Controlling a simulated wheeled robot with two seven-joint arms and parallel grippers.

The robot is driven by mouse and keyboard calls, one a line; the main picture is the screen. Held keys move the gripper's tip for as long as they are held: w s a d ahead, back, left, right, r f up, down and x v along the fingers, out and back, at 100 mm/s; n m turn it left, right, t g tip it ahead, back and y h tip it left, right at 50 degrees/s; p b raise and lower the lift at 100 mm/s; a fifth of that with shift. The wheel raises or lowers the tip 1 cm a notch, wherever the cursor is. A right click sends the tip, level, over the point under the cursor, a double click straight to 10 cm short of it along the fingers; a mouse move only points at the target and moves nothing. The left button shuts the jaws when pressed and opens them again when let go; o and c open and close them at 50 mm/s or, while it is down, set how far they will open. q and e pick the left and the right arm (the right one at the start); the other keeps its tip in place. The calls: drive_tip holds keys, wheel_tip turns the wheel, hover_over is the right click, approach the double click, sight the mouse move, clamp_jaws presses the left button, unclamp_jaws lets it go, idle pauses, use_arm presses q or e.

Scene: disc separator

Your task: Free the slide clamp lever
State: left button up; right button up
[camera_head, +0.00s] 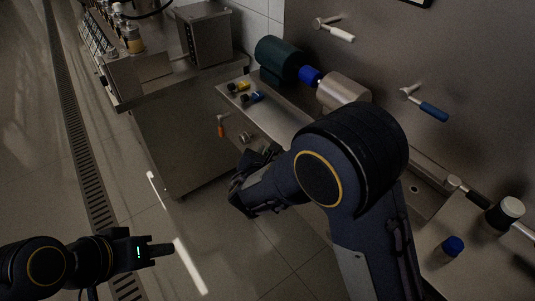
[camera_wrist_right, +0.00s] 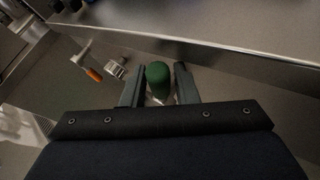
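Several levers are in view, and I cannot tell by label which one is the slide clamp lever. A green-handled lever (camera_wrist_right: 158,80) stands between the fingers of my right gripper (camera_wrist_right: 160,86) in the right wrist view. The fingers are apart, one on each side of the green handle, with narrow gaps. In the head view my right gripper (camera_head: 254,172) is by the bench front, partly hidden by my arm, and the green handle is hidden. An orange-handled lever (camera_head: 221,127) is to its left; it also shows in the right wrist view (camera_wrist_right: 93,75). My left gripper (camera_head: 162,250) hangs over the floor, away from the bench.
A steel bench edge (camera_wrist_right: 230,55) runs just behind the green handle. A motor (camera_head: 279,58) with a blue coupling (camera_head: 310,75) stands on the bench. White-handled (camera_head: 338,33) and blue-handled (camera_head: 432,110) levers are on the wall. The floor at left is clear.

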clamp_jaws()
